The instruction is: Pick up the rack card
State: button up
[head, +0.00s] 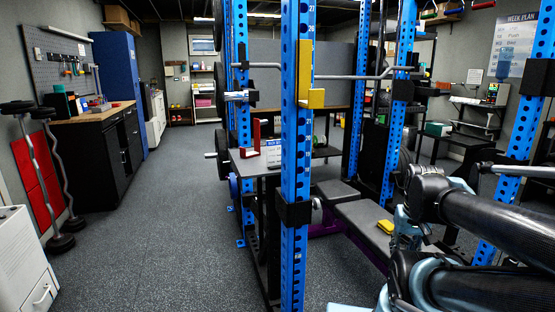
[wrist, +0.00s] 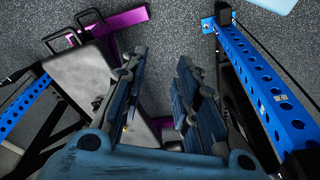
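A small white card with dark print, which looks like the rack card (head: 276,156), stands on a dark flat surface inside the blue rack in the head view. The lettering is too small to read fully. My gripper (head: 404,228) is at the lower right in the head view, above the bench and well apart from the card. In the wrist view my gripper (wrist: 157,65) points down with its two fingers apart and nothing between them. I cannot make out the card in the wrist view.
The blue rack upright (head: 297,150) stands in front, just right of the card. A red bracket (head: 254,137) is beside the card at left. The barbell (head: 340,77) crosses above. The grey bench pad (head: 366,219) lies below my gripper. Open floor (head: 160,220) is at left.

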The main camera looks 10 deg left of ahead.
jog(key=w+a+r+n+g+y, duration=0.1)
jog(key=w+a+r+n, duration=0.6)
jog(key=w+r, duration=0.4)
jog(key=w+a+r+n+g+y, duration=0.1)
jog(key=w+a+r+n, duration=0.65)
jog(key=r, duration=0.55)
jog(key=n+g+y, duration=0.2)
jog(key=n+g, duration=0.1)
jog(key=n, duration=0.8)
send_near(278, 141)
jog(key=shift+m, duration=0.25)
jog(key=x, duration=1)
jog(key=shift+w, duration=0.15)
jog(key=shift+x, duration=2.75)
jog(key=shift+r, duration=0.1)
grip_shut()
